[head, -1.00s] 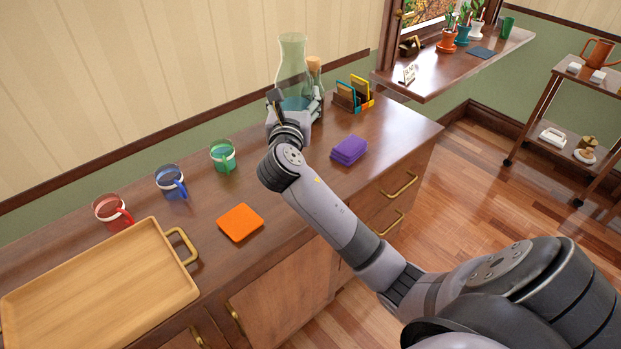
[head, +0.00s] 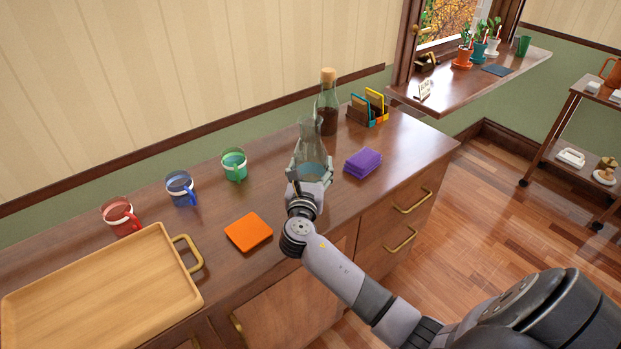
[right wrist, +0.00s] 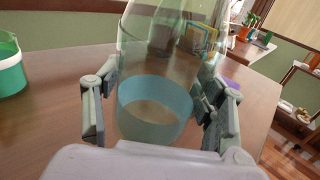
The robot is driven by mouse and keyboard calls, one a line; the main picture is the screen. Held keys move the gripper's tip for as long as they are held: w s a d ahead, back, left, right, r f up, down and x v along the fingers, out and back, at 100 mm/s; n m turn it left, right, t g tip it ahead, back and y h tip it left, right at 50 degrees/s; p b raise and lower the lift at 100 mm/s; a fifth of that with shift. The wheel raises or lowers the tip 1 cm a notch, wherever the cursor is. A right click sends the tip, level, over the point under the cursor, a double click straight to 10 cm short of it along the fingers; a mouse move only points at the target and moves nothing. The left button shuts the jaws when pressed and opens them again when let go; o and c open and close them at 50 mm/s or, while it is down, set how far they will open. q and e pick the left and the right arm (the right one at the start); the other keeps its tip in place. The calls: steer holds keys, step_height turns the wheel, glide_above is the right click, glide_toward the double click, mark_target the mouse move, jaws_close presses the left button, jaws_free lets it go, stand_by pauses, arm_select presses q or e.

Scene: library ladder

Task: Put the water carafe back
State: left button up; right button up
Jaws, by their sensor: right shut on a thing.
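The water carafe (head: 311,143) is clear greenish glass with a narrow neck and stands upright over the wooden counter (head: 268,192). My right gripper (head: 311,176) is shut around its lower body from the front. In the right wrist view the fingers (right wrist: 157,108) sit on both sides of the carafe (right wrist: 160,60), with a bluish band of water low in it. I cannot tell whether its base touches the counter. An orange square (head: 248,232) lies flat on the counter to the left of the gripper. My left gripper is out of view.
A corked dark bottle (head: 328,118) and a card organizer (head: 368,108) stand behind. A purple stack (head: 363,162) is right of the carafe. Green (head: 234,165), blue (head: 181,188) and red (head: 120,216) mugs line the left, above a wooden tray (head: 95,290). Counter between green mug and carafe is clear.

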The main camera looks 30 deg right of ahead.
steer(key=shift+f, duration=1.45)
steer(key=shift+b, duration=0.3)
steer(key=o, duration=1.9)
steer(key=shift+f, duration=0.25)
steer(key=shift+o, duration=0.2)
steer(key=shift+s+a+r, duration=0.1)
steer(key=v, duration=1.1)
steer(key=shift+s+a, duration=0.25)
steer(key=shift+s, duration=0.05)
